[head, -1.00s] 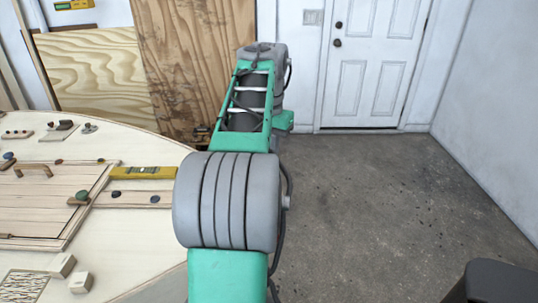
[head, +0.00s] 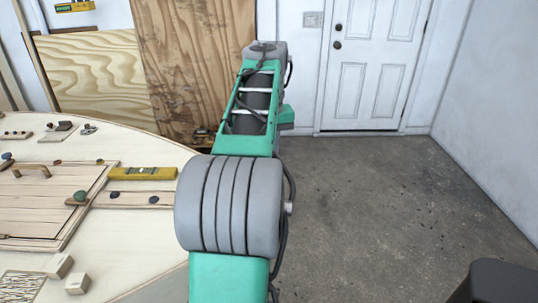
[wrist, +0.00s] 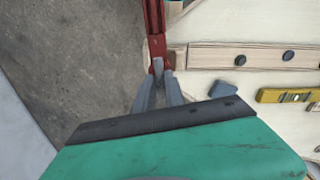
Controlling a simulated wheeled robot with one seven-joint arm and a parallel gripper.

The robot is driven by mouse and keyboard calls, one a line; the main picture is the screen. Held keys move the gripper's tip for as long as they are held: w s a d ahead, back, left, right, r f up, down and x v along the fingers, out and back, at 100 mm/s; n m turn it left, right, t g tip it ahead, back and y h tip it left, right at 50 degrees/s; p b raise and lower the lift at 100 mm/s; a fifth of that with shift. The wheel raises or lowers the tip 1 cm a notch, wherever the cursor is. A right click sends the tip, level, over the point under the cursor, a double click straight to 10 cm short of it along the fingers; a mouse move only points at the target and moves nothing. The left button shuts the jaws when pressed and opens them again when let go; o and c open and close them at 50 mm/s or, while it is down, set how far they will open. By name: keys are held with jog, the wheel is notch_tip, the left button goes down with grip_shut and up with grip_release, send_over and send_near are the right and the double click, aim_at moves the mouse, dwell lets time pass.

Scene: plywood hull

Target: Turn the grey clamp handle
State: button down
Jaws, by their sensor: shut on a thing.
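A red clamp bar (wrist: 154,25) runs down from the top of the wrist view, beside the edge of the pale wooden hull. The small grey clamp handle (wrist: 158,66) is at its lower end, mostly hidden by my fingertips. My gripper (wrist: 158,74) has its two grey fingers converged to a point there, shut on the handle. How far the handle is turned cannot be told. In the head view my own arm hides the gripper and the clamp.
A wooden strip with dark round knobs (wrist: 260,55) lies right of the clamp, with a yellow spirit level (wrist: 287,95) and a small blue-grey block (wrist: 221,88) nearby. Plywood sheets (head: 95,70) lean at the back wall. The concrete floor (head: 380,210) to the right is clear.

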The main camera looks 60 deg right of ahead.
jog(key=shift+f, duration=0.15)
jog(key=c, duration=1.3)
grip_release()
jog(key=shift+r+p, duration=1.35)
jog(key=shift+r, duration=2.65)
